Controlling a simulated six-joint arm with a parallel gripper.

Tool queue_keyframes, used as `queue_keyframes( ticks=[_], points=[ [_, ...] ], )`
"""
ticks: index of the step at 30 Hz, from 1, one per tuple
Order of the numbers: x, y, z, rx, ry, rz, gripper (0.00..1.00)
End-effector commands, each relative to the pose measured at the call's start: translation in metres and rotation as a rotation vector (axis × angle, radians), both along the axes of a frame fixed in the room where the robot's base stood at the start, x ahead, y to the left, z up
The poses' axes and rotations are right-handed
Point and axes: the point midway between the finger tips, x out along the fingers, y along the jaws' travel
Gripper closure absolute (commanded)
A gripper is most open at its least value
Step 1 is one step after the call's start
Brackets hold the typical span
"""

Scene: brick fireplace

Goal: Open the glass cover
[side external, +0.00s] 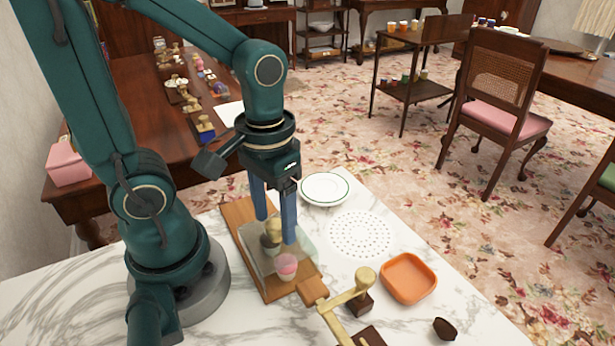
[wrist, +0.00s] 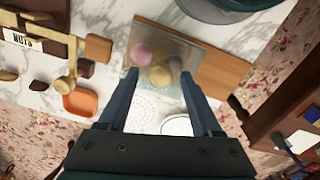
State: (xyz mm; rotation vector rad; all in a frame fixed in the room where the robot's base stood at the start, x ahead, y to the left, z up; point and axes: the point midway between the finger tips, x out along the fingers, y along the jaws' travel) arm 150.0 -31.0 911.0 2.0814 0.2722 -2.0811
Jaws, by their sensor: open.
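The clear glass cover (side external: 304,254) is a box-like shell resting on a wooden board (side external: 238,212) on the marble counter. A pink-topped item (side external: 286,266) shows through it at the front. A rounded brass-coloured piece (side external: 273,227) shows between my fingers; I cannot tell whether it is a knob on the cover or something inside. The cover also shows in the wrist view (wrist: 184,50), with the brass piece (wrist: 160,75) between the fingertips. My gripper (side external: 277,230) is open, pointing down at the cover, with one finger on each side of the brass piece. Contact cannot be told.
A white plate (side external: 325,188) and a perforated white mat (side external: 361,234) lie right of the board. An orange dish (side external: 408,278), a brass-handled tool (side external: 345,300) and a small dark piece (side external: 445,328) lie nearer the front right. A pink box (side external: 68,163) sits on the wooden table behind.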

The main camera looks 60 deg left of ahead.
Motion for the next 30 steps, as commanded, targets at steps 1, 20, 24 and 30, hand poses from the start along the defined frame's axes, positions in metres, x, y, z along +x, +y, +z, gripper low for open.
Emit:
queue_keyframes(
  ticks=[1, 20, 24, 30],
  points=[
    [0.0000, 0.0000, 0.0000, 0.000, 0.000, 0.000, 0.34],
    [0.0003, -0.0003, 0.0005, -0.002, -0.001, 0.001, 1.00],
    [0.0004, -0.0004, 0.0006, -0.002, -0.001, 0.001, 1.00],
    [0.0004, -0.0005, 0.0007, -0.003, -0.002, 0.001, 1.00]
  ],
)
